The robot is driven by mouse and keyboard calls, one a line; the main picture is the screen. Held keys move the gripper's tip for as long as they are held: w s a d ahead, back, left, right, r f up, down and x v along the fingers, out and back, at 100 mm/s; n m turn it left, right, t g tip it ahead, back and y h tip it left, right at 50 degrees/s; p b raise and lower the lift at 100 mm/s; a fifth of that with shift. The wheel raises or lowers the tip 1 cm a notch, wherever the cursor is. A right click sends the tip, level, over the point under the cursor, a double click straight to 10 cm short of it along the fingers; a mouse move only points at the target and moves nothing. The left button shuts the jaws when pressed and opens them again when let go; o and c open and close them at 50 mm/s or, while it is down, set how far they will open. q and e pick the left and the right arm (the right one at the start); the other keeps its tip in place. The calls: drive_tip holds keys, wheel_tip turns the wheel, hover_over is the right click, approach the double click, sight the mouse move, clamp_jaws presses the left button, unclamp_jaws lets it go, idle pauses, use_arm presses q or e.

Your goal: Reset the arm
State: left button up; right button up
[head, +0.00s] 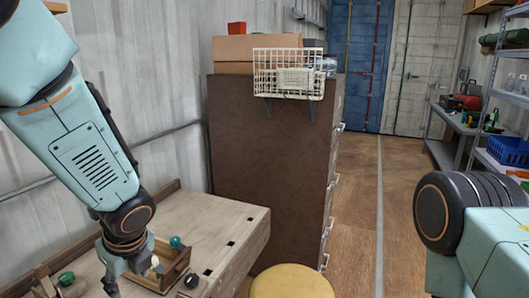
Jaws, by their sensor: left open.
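My left arm comes down from the upper left, and my left gripper (126,268) hangs low over the wooden workbench (238,225). It is open, and I see nothing held in it. It is beside a small wooden box (172,272) on the bench and partly covers it; I cannot tell whether they touch. My right arm shows at the right edge as a dark round joint and a teal link; its gripper is out of view.
A teal round object (176,241), a dark one (192,281) and a green one (66,278) are near the box. A brown cabinet (268,165) and yellow stool (290,282) stand beyond. Shelves with a blue crate (507,151) are right. The middle floor (372,185) is clear.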

use_arm(q)
drive_tip(key=w+d+f+n+t+h, duration=0.25)
drive_tip(key=d+f+n, duration=0.2)
drive_tip(key=n, duration=0.45)
drive_tip(key=s+d+f+n+h+b, duration=0.2)
drive_tip(key=s+f+n+b, duration=0.1)
drive_tip(key=s+f+n, duration=0.7)
drive_tip(key=s+a+f+n+g+b, duration=0.1)
drive_tip(key=s+f+n+g+b, duration=0.1)
drive_tip(key=s+f, duration=0.7)
drive_tip(key=s+a+f+n+g+y+b, duration=0.1)
drive_tip(key=s+a+f+n+g+b, duration=0.1)
drive_tip(key=s+f, duration=0.7)
drive_tip(key=s+n+g+b, duration=0.1)
drive_tip(key=s, duration=0.2)
drive_tip(key=shift+s+f+n, duration=0.2)
drive_tip(key=shift+f+n, duration=0.1)
drive_tip(key=shift+f, duration=0.1)
drive_tip(key=shift+s, duration=0.15)
